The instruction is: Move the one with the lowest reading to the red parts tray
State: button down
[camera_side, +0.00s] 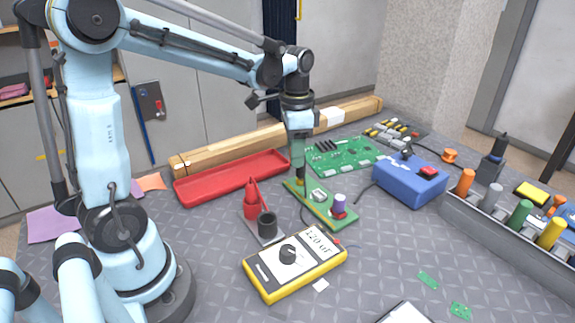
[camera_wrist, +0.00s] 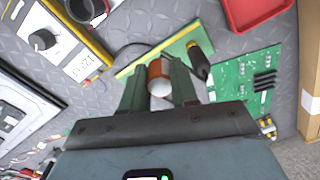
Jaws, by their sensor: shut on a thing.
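My gripper (camera_wrist: 162,80) is shut on an orange-brown cylinder (camera_wrist: 157,70) with a pale end, seen between its fingers in the wrist view. In the side view my gripper (camera_side: 299,165) is over the back end of a narrow green board (camera_side: 322,207); the held cylinder is hard to make out there. The empty red parts tray (camera_side: 232,177) lies behind and left of my gripper.
A large green circuit board (camera_side: 345,154) and a blue box (camera_side: 408,182) are right of my gripper. A red stand with a dark cup (camera_side: 267,223) is close to its left. A grey bin (camera_side: 500,230) holds colored cylinders. A wooden beam (camera_side: 240,142) runs behind the tray.

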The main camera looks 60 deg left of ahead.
jog(key=s+a+f+n, duration=0.1)
jog(key=s+a+n, duration=0.2)
jog(key=a, duration=0.5)
jog(key=s+a+f+n, duration=0.1)
jog(key=s+a+n, duration=0.1)
jog(key=s+a, duration=0.3)
jog(key=a, duration=0.3)
jog(key=shift+s+a+f+n, duration=0.15)
jog(key=shift+s+a+n, duration=0.15)
jog(key=shift+a+n, duration=0.1)
jog(key=shift+d, duration=0.1)
jog(key=shift+f, duration=2.75)
jog(key=shift+f, duration=1.2)
jog(key=c, duration=0.8)
grip_release()
